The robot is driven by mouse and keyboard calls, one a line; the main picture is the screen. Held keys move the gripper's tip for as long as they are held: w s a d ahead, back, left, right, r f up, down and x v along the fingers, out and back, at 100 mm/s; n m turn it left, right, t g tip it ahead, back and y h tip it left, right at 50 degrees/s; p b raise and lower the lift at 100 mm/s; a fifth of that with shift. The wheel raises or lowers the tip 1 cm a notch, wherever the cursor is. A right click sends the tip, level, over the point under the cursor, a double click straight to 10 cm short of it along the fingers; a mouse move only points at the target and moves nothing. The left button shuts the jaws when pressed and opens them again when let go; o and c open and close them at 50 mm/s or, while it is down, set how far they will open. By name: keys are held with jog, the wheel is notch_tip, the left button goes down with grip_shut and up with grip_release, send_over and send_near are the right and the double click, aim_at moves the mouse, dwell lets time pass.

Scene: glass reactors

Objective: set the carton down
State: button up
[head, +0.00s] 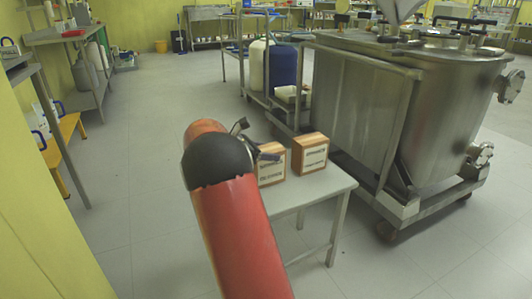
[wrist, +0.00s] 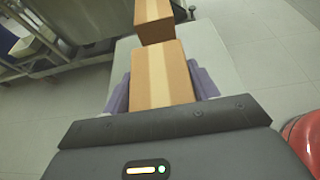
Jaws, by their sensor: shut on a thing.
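My gripper (wrist: 162,88) is shut on a brown carton with a paler tape band (wrist: 161,72), one finger on each side of it. In the head view this carton (head: 271,168) shows at the left end of a small grey table (head: 322,187), partly hidden by my arm. It looks level and is at or just above the tabletop; I cannot tell if it touches. In the wrist view the pale tabletop (wrist: 213,53) lies around and below it.
A second labelled carton (head: 310,154) stands on the table close beside the held one. A large steel vessel on a wheeled frame (head: 370,110) stands just behind the table. Open floor (head: 130,150) lies to the left.

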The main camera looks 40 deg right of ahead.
jog(key=shift+f, duration=0.1)
jog(key=o, duration=1.5)
